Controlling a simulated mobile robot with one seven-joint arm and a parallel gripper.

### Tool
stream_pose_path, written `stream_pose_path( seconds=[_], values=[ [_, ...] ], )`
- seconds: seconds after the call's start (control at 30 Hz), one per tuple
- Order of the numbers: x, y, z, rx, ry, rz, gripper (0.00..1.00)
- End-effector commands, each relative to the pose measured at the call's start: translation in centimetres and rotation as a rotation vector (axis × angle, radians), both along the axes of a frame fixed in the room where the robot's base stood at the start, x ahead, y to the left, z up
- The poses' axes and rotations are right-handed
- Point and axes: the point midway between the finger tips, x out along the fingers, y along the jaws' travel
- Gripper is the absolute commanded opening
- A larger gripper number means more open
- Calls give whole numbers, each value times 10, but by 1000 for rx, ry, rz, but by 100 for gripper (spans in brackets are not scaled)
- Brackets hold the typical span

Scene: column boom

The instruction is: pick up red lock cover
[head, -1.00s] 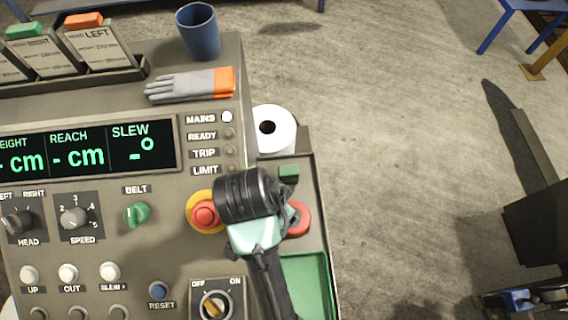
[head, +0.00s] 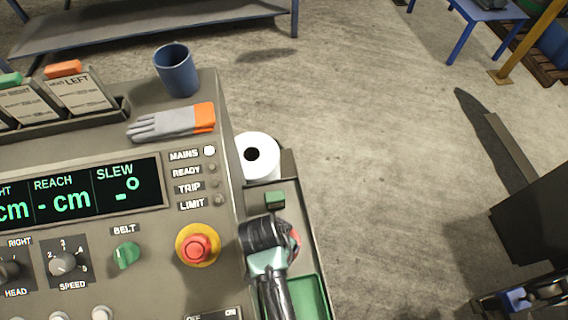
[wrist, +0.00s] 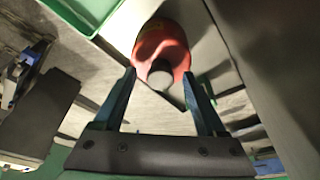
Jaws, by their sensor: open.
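The red lock cover (wrist: 162,42) is a rounded red piece with a grey round knob, in the upper middle of the wrist view. My gripper (wrist: 159,76) is open, with its two blue-green fingertips at the left and right of the red piece's lower part. I cannot tell if they touch it. In the head view my gripper (head: 266,262) hangs over the side shelf right of the console. Only a red edge of the cover (head: 295,241) shows there; the rest is hidden behind my arm.
A red button on a yellow ring (head: 197,248) sits on the console just left of my gripper. A small green block (head: 275,199), a white paper roll (head: 257,157) and a green tray (head: 308,296) are around the side shelf. Gloves (head: 172,123) and a blue mug (head: 177,72) lie further back.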

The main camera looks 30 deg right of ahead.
Motion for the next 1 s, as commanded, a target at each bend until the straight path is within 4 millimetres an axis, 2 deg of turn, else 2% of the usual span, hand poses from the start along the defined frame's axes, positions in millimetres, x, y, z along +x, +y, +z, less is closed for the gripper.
stream_pose_path(
  seconds=[0.1,0.33,0.37,0.73,0.77,1.0],
  values=[
    [1,-2,-7,0,0,-1,74],
    [1,-2,-8,1,-1,-1,74],
    [1,-2,-8,1,-1,-1,70],
    [1,-2,-8,1,-1,-1,4],
    [1,-2,-8,1,-1,-1,0],
    [1,-2,-7,0,-2,0,0]
  ],
)
